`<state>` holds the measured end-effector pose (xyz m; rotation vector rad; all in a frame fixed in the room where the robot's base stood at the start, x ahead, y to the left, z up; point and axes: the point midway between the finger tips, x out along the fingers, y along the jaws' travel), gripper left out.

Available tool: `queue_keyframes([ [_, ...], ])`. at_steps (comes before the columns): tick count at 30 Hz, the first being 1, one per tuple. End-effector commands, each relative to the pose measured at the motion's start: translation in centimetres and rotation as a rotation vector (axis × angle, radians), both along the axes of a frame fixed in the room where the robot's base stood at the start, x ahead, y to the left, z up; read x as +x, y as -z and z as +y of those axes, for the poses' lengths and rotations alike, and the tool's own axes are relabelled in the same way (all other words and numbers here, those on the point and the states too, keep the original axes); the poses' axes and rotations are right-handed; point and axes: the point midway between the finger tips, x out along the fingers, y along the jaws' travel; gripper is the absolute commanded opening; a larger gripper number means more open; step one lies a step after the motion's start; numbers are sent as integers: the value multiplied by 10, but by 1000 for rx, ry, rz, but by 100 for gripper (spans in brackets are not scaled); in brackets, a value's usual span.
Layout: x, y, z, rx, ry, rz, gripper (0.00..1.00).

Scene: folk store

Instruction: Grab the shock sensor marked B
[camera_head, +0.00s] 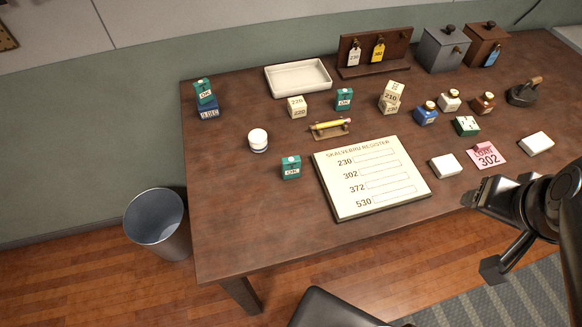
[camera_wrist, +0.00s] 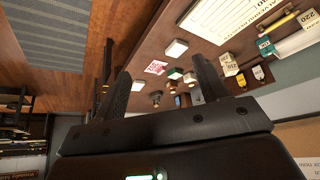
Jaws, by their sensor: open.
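I cannot single out a shock sensor marked B; no letter B is clearly legible. Small bottle-like pieces with round tops stand at the right of the table: a blue one (camera_head: 426,116), a white one (camera_head: 449,102) and a brown one (camera_head: 483,104). Two plain white blocks, one nearer the register (camera_head: 445,166) and one farther right (camera_head: 536,144), lie in front of them. My gripper (camera_head: 478,198) is at the table's front right edge, apart from these pieces. In the wrist view my gripper (camera_wrist: 163,85) shows spread fingers with nothing between them.
A register board (camera_head: 375,205) lies at the front centre. A pink card (camera_head: 489,159) and green block (camera_head: 466,126) lie right of it. A white tray (camera_head: 298,90), key rack (camera_head: 373,68) and two lidded boxes, grey (camera_head: 440,52) and brown (camera_head: 481,45), stand behind.

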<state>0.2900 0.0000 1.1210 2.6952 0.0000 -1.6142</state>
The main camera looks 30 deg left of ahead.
Motion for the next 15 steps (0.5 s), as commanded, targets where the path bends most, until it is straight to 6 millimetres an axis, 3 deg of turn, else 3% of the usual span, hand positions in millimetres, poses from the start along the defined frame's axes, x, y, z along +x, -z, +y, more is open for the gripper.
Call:
queue_keyframes([
  [5, 9, -1, 10, 2, -33, 21, 67],
  [8, 24, -1, 28, 2, -88, 58, 67],
  [15, 65, 7, 103, -12, -262, 175, 67],
])
